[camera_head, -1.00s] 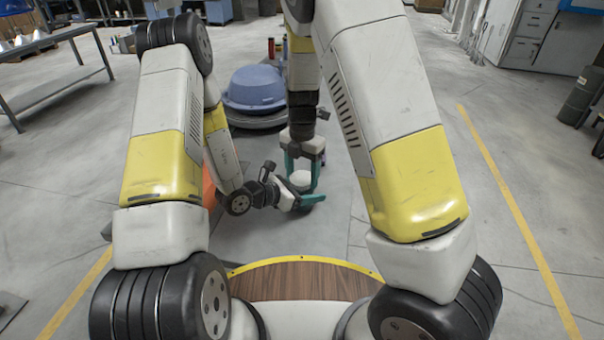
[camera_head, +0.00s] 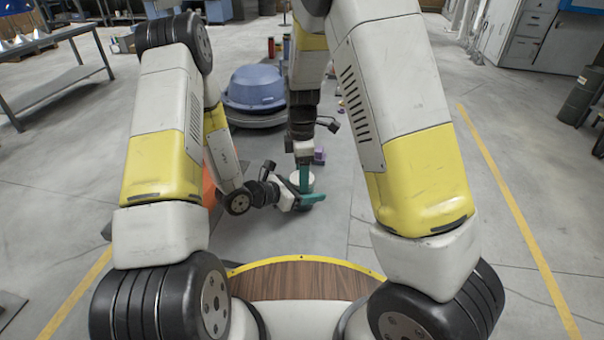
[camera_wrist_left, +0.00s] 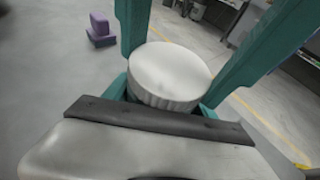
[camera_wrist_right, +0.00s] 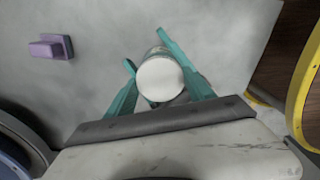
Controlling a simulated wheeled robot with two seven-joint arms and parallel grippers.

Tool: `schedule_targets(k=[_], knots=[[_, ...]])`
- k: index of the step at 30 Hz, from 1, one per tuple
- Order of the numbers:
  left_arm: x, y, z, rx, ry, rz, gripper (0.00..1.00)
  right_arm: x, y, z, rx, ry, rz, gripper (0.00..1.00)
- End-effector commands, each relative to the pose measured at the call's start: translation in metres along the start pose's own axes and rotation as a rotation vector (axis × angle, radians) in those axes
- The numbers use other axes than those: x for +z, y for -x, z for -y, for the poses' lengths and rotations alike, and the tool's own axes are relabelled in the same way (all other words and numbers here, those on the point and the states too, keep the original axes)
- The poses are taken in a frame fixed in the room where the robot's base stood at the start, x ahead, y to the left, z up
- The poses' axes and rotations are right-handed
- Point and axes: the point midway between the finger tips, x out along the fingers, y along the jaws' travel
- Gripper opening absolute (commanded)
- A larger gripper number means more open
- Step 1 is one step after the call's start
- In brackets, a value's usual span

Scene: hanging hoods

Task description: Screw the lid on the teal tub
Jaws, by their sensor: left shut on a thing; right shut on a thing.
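The white round lid (camera_head: 304,182) is between my two grippers, and its ribbed edge shows in the left wrist view (camera_wrist_left: 168,75).
A purple block (camera_wrist_right: 50,47) lies on the floor nearby, also visible in the left wrist view (camera_wrist_left: 100,30). A blue round-topped object (camera_head: 255,88) stands behind my arms. My wooden-topped base (camera_head: 300,282) is in front.

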Motion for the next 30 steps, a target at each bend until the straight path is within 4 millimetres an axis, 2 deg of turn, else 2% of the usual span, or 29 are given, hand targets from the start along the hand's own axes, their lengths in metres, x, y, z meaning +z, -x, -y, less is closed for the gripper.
schedule_targets(k=[3, 4, 7, 17, 24, 30], knots=[[0.001, 0.0, 0.001, -0.001, -0.001, 0.001, 0.0, -0.001, 0.0, -0.001, 0.002, 0.002, -0.001, 0.14], [0.001, 0.0, 0.001, -0.002, -0.001, 0.001, 0.0, -0.001, 0.001, -0.001, 0.002, 0.002, -0.001, 0.66], [0.001, 0.0, 0.001, -0.001, -0.001, 0.001, 0.0, -0.001, 0.0, -0.001, 0.002, 0.002, -0.001, 0.84], [0.001, 0.0, 0.0, -0.001, -0.001, 0.002, 0.0, 0.0, 0.003, -0.001, 0.002, 0.003, -0.001, 0.84], [0.001, 0.0, 0.0, -0.001, -0.001, 0.002, 0.0, -0.001, 0.034, -0.001, 0.004, 0.005, -0.003, 0.84], [0.001, 0.0, 0.0, 0.0, -0.001, 0.002, 0.0, 0.0, 0.046, -0.001, 0.002, 0.004, -0.001, 0.84]])
